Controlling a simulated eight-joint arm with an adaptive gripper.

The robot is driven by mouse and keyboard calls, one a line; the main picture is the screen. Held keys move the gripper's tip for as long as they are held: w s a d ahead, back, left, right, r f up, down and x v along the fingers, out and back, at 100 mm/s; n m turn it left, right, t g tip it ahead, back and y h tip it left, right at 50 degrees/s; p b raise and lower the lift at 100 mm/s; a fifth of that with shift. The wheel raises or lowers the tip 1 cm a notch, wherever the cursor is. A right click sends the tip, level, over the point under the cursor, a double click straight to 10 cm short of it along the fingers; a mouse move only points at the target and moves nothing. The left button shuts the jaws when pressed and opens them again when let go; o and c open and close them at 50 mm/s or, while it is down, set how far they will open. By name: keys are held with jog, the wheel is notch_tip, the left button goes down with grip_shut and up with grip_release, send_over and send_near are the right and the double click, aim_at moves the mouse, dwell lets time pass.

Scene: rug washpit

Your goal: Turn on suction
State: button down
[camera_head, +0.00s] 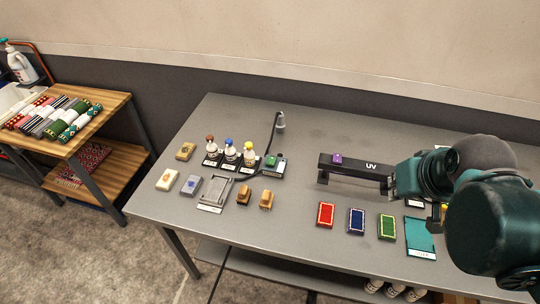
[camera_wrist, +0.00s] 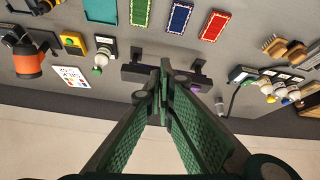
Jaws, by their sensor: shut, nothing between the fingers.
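My gripper (camera_wrist: 165,78) is shut and empty in the wrist view, its two green fingers meeting in front of the black UV bar. A yellow plate with a green button (camera_wrist: 73,43) lies to the left of the fingers, apart from them. Beside it is a small dark box with a pale knob (camera_wrist: 101,54). An orange canister (camera_wrist: 28,62) stands at the far left. I cannot tell from the labels which of these is the suction control. In the head view my arm hides most of this corner; only a yellow bit (camera_head: 444,207) shows.
The UV bar (camera_head: 371,168) carries a purple button (camera_head: 337,159). Red (camera_head: 326,215), blue (camera_head: 357,221) and green (camera_head: 387,227) rug samples lie in front. Capped bottles (camera_head: 230,153), a lamp (camera_head: 280,122) and brushes (camera_head: 267,199) stand left. The grey table (camera_head: 290,215) is bare between these groups.

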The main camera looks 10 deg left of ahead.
jog(key=w+a+r+n+g+p, duration=0.2)
jog(key=w+a+r+n+p, duration=0.2)
jog(key=w+a, duration=0.3)
jog(key=n+g+p, duration=0.6)
jog(key=n+p, duration=0.4)
jog(key=n, duration=0.2)
send_over(270, 164)
jog(key=w, duration=0.3)
notch_tip(270, 164, down, 6)
jog(key=shift+s+f, duration=0.2)
jog(key=shift+f, duration=0.15)
jog(key=shift+f, duration=0.1)
jog(key=f, duration=0.4)
jog(key=s+f, duration=0.1)
jog(key=f, duration=0.4)
jog(key=s+f, duration=0.1)
jog(key=f, duration=0.3)
jog(key=shift+s+f, duration=0.1)
jog(key=shift+f, duration=0.2)
